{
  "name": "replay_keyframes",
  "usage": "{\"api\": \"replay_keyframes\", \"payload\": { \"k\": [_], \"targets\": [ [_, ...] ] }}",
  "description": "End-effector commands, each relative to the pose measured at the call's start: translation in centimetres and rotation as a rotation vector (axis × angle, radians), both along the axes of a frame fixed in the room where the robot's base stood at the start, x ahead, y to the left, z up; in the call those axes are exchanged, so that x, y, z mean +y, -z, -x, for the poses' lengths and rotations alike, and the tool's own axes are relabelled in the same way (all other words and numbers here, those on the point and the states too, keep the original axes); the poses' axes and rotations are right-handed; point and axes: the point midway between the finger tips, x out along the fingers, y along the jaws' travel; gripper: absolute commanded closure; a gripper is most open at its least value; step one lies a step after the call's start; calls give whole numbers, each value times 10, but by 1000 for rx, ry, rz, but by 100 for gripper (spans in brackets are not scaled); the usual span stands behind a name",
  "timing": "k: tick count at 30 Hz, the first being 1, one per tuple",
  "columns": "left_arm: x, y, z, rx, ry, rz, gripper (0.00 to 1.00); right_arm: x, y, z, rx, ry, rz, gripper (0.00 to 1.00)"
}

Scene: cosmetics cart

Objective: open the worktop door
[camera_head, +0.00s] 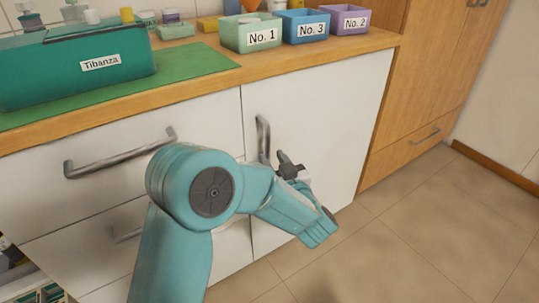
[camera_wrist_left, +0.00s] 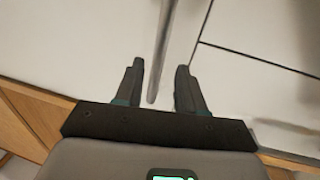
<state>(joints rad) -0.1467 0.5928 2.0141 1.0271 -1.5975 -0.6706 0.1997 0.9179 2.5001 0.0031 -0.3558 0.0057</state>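The white worktop door (camera_head: 320,125) is closed, flush with the cabinet front. Its grey vertical bar handle (camera_head: 263,135) is near the door's left edge. My left gripper (camera_head: 287,168) is just right of the handle's lower part in the head view and hides some of the door. In the left wrist view, the gripper (camera_wrist_left: 160,68) is open, with its two dark fingers apart. The handle (camera_wrist_left: 163,40) appears between them, touching neither finger visibly. How deep it sits between them is hard to tell. My right gripper is not in view.
White drawers with bar handles (camera_head: 120,155) are left of the door. The wooden worktop (camera_head: 200,88) carries a teal Tibanza box (camera_head: 75,65) and bins No. 1 (camera_head: 250,33), No. 3 (camera_head: 305,26) and No. 2 (camera_head: 345,20). A wooden cabinet (camera_head: 430,70) stands right. The tiled floor (camera_head: 420,225) is clear.

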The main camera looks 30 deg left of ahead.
Motion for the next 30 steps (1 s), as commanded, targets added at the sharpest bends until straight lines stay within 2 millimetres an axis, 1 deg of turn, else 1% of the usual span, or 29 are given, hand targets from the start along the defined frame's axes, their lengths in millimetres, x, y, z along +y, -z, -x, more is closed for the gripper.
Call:
{"api": "replay_keyframes", "payload": {
  "k": [1, 3, 7, 13, 19, 20, 21, 22, 23, 30],
  "targets": [
    [9, 3, -6, -3, -3, 2, 61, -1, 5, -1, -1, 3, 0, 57],
    [19, 2, -13, -2, -2, 1, 61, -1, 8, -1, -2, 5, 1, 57],
    [30, 1, -24, -2, 1, 1, 61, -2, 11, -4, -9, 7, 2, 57],
    [35, 0, -31, -1, 4, 1, 61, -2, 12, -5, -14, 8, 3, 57],
    [35, 0, -31, 0, 5, 1, 61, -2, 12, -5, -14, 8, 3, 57],
    [35, 0, -31, 0, 5, 1, 71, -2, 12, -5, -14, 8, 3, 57],
    [35, 0, -31, 0, 5, 1, 84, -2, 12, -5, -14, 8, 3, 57],
    [35, 0, -31, -1, 5, 1, 94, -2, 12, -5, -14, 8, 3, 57],
    [35, 0, -30, 0, 5, 1, 100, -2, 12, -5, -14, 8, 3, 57],
    [35, 0, -30, 0, 4, 1, 100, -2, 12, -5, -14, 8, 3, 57]
  ]
}}
